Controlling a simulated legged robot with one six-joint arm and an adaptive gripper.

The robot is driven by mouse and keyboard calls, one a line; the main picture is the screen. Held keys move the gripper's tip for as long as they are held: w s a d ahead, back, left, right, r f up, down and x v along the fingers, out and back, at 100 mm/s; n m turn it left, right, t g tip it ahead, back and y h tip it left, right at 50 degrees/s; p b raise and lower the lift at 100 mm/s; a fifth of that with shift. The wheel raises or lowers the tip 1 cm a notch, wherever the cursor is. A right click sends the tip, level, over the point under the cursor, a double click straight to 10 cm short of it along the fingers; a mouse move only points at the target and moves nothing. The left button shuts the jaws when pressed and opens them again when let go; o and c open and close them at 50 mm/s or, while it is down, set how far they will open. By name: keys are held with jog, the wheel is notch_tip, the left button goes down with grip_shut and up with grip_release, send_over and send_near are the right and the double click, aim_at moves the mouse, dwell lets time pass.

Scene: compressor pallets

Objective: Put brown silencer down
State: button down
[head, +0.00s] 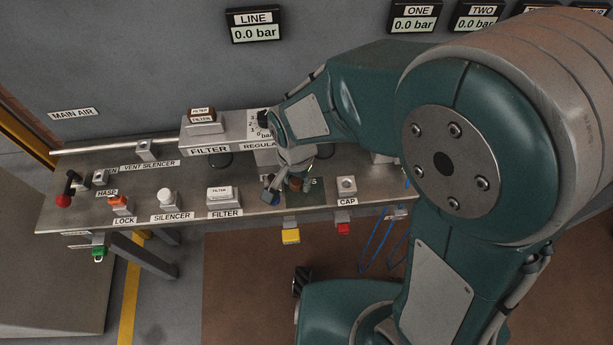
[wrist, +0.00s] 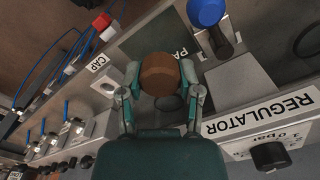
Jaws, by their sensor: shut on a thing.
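The brown silencer (wrist: 160,72) is between the two fingers of my gripper (wrist: 161,84) in the wrist view, its round brown end facing the camera. My gripper is shut on it. In the head view my gripper (head: 284,184) is low over the bench, with a small brown part of the silencer (head: 296,184) showing beside the fingers. A dark green pad (head: 308,198) lies on the bench there; in the wrist view the pad (wrist: 140,42) shows behind the silencer with a partly hidden label. I cannot tell whether the silencer touches the pad.
The regulator (wrist: 250,115) stands close to my gripper, and a blue knob (wrist: 206,12) is near the pad. The cap holder (head: 346,186) is right of the pad. The filter holder (head: 224,196) and white-topped silencer holder (head: 165,198) are to the left. My arm hides the bench's right side.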

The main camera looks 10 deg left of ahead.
jog(key=w+f, duration=0.1)
jog(key=f, duration=0.1)
jog(key=w+d+f, duration=0.1)
jog(key=f, duration=0.1)
jog(key=shift+w, duration=0.4)
jog(key=shift+w+d+f, duration=0.1)
jog(key=shift+d+f, duration=0.1)
jog(key=shift+f, duration=1.4)
jog(key=shift+f, duration=0.1)
jog(key=shift+c, duration=1.4)
grip_release()
notch_tip(320, 180, up, 12)
